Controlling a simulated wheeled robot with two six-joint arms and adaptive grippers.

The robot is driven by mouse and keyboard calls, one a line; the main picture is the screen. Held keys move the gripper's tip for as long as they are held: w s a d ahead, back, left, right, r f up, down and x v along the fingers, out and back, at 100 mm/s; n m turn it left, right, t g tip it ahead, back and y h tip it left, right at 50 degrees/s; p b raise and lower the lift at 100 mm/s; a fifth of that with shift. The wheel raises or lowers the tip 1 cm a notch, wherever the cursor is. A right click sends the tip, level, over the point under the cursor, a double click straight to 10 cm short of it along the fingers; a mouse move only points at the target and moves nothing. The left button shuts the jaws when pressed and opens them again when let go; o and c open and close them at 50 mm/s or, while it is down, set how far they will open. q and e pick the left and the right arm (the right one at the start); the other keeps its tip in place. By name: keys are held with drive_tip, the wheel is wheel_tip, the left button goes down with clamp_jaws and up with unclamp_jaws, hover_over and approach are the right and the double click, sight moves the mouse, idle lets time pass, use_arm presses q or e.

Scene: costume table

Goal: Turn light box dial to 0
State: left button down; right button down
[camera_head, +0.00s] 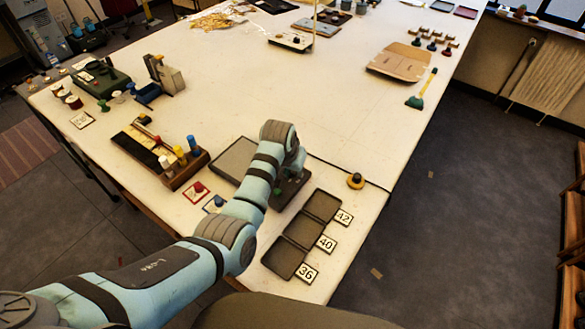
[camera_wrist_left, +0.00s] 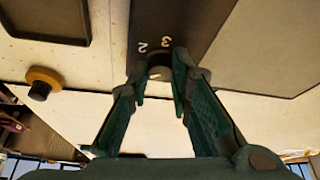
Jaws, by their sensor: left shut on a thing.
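The light box has a grey panel (camera_head: 236,157) and a dark control strip (camera_head: 291,191), partly hidden behind my left arm in the head view. In the left wrist view the strip (camera_wrist_left: 190,22) shows white numerals 2 and 3 by a dark round dial (camera_wrist_left: 158,60). My left gripper (camera_wrist_left: 160,82) has its green fingers shut on the dial, one on each side. In the head view only a little of this gripper (camera_head: 279,189) shows past the arm. The dial's pointer and the 0 mark cannot be made out. My right gripper is not in view.
Three dark trays (camera_head: 303,235) labelled 36, 40 and 42 lie near the front edge. A yellow-based black button (camera_head: 355,181) sits to the right, by a dark cable. A wooden rack with coloured bottles (camera_head: 184,170) stands to the left. The table's middle is clear.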

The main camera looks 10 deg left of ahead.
use_arm(q)
drive_tip(key=n, duration=0.1)
drive_tip(key=n+y, duration=0.1)
drive_tip(key=n, duration=0.1)
drive_tip(key=shift+d+n, duration=0.2)
drive_tip(key=shift+n, duration=0.1)
drive_tip(key=shift+f+n+y+b, duration=0.1)
drive_tip(key=shift+n+y+b, duration=0.2)
drive_tip(key=shift+n+y, duration=0.5)
drive_tip(key=n+b, duration=0.1)
drive_tip(key=n, duration=0.1)
drive_tip(key=shift+w+d+f+n+g+y+b, duration=0.1)
drive_tip(key=shift+d+n+g+y+b, duration=0.05)
drive_tip(key=shift+n+g+y+b, duration=0.55)
drive_tip(key=shift+n+g+b, duration=0.1)
drive_tip(key=shift+n+b, duration=1)
drive_tip(key=shift+d, duration=0.1)
drive_tip(key=c, duration=1.4)
unclamp_jaws()
drive_tip(key=shift+c, duration=0.2)
drive_tip(key=shift+r, duration=0.2)
